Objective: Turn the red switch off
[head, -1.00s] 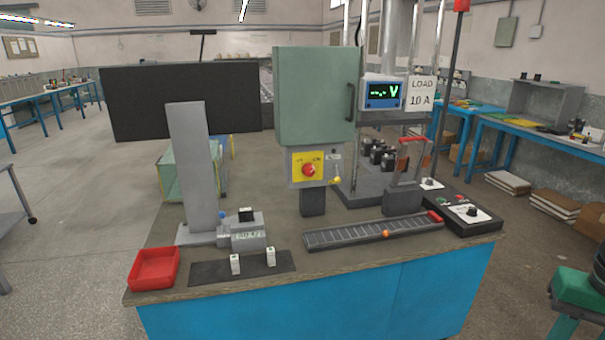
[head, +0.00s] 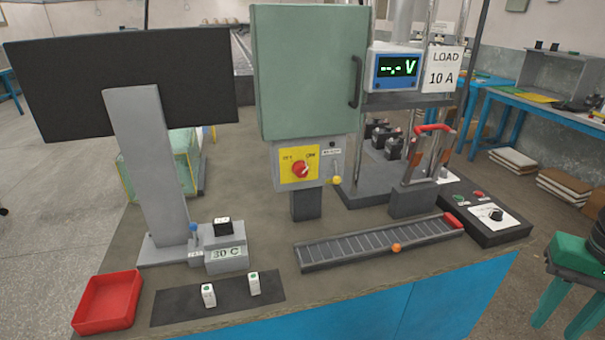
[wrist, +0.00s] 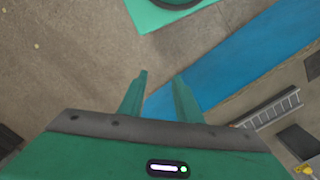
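The red switch (head: 300,169) is a round knob on a yellow plate (head: 286,176), on the grey box under the green cabinet (head: 309,75). The plate has an OFF label on the left and an ON label on the right. The knob's mark seems to point up and right, towards ON, but it is small.
A small lever with a yellow end (head: 337,180) is right of the switch. A monitor (head: 120,80) stands left on a grey post. A red tray (head: 107,303), a ribbed rail (head: 375,242) and a control box (head: 487,216) are on the bench.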

